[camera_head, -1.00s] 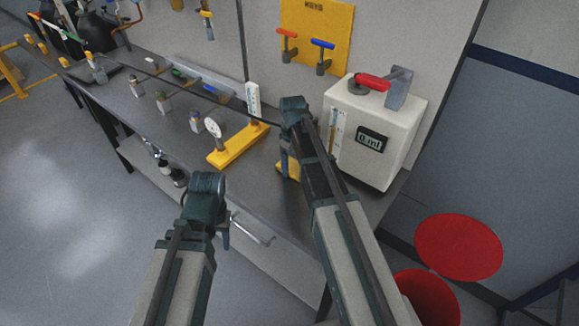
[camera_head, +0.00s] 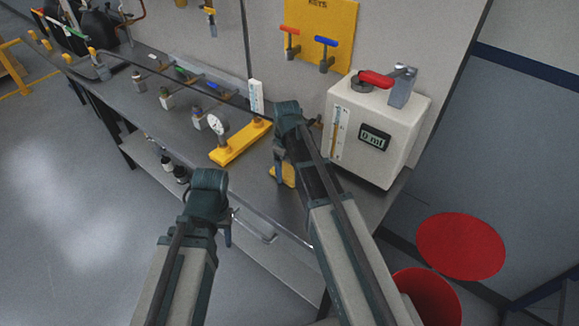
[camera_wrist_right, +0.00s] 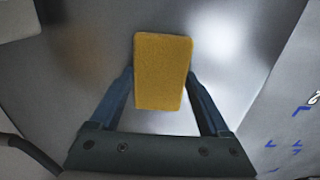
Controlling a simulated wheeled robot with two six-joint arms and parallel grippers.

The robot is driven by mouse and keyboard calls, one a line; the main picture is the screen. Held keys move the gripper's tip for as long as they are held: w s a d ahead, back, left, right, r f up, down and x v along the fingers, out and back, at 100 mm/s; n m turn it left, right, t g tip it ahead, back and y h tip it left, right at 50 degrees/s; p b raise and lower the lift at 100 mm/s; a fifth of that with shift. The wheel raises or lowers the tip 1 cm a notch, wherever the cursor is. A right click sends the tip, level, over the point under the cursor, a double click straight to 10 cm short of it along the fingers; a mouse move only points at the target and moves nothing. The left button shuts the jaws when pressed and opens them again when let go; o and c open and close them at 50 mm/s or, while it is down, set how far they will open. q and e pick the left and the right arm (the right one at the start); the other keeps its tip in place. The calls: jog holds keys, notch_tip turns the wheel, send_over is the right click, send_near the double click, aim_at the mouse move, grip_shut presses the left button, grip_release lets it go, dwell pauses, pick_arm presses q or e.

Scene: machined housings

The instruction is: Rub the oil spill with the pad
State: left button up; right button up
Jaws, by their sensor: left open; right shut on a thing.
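The yellow pad (camera_head: 289,178) is at the grey bench top, left of the white dispenser, partly hidden by my right arm. In the right wrist view the pad (camera_wrist_right: 163,70) sits between the two fingers of my right gripper (camera_wrist_right: 161,82), which is shut on it. My right gripper (camera_head: 281,172) is low at the bench top; I cannot tell whether the pad touches it. A faint brownish patch (camera_wrist_right: 82,45) lies left of the pad; I cannot tell whether it is the oil spill or a reflection. My left gripper (camera_head: 228,230) is open and empty, by the bench's front edge.
The white dispenser (camera_head: 398,155) with a "0 ml" display stands right of the pad. A yellow-based gauge stand (camera_head: 240,145) and several small bottles stand to the left. Red round bins (camera_head: 460,246) are on the floor at right. Bare bench top (camera_head: 255,183) lies left of the pad.

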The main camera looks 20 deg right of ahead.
aim_at(271, 191)
jog(key=shift+s+a+f, duration=0.1)
jog(key=shift+s+a, duration=0.55)
jog(key=shift+a, duration=0.2)
jog(key=shift+s+a+f, duration=0.1)
jog(key=shift+s+a, duration=0.55)
jog(key=shift+a, duration=0.15)
jog(key=shift+s+a+r, duration=0.1)
jog(key=shift+s+a, duration=0.45)
jog(key=shift+a, duration=0.25)
jog(key=shift+s+a+r, duration=0.1)
jog(key=shift+s+a, duration=0.45)
jog(key=shift+a, duration=0.25)
notch_tip(271, 191, up, 6)
jog(key=p, duration=0.6)
jog(key=shift+d, duration=0.1)
jog(key=shift+w, duration=0.1)
notch_tip(271, 191, up, 3)
jog(key=p, duration=0.3)
